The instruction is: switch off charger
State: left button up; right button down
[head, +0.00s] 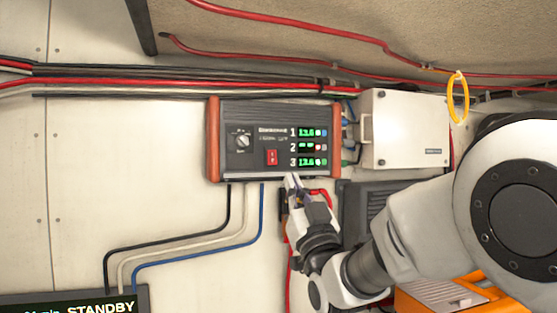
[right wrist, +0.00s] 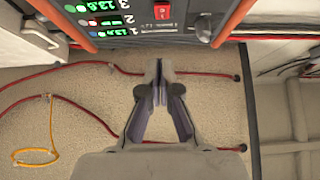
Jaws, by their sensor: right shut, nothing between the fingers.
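The charger (head: 252,168) is a dark box with orange-brown end caps, fixed to the wall. It has a red rocker switch (head: 272,157), a rotary knob (head: 243,141) and three lit green displays numbered 1 to 3. My right gripper (head: 292,177) is shut and empty, just below the charger's lower edge and to the right of the switch. In the right wrist view the charger (right wrist: 208,10) shows upside down at the top, with the red switch (right wrist: 163,12) above the closed fingertips (right wrist: 160,64). I cannot tell the switch's position. The left gripper is out of view.
A white box (head: 403,130) is right of the charger. Red and black cables (head: 150,84) run along the wall, and three wires (head: 190,238) drop below the charger. A yellow ring (head: 458,98) hangs at right. A STANDBY display (head: 75,303) is at lower left.

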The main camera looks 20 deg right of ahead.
aim_at(274, 156)
jog(key=w+r+p, duration=0.1)
jog(key=w, duration=0.1)
jog(key=w+r+p, duration=0.1)
jog(key=w+p, duration=0.1)
jog(key=w, duration=0.1)
jog(key=w+r+p, duration=0.1)
jog(key=w+p, duration=0.1)
jog(key=w, duration=0.1)
jog(key=shift+w+a+r, duration=0.15)
jog(key=shift+r, duration=0.05)
jog(key=shift+w+f, duration=0.3)
jog(key=shift+w, duration=0.05)
jog(key=shift+s+r, duration=0.1)
jog(key=shift+s, duration=0.05)
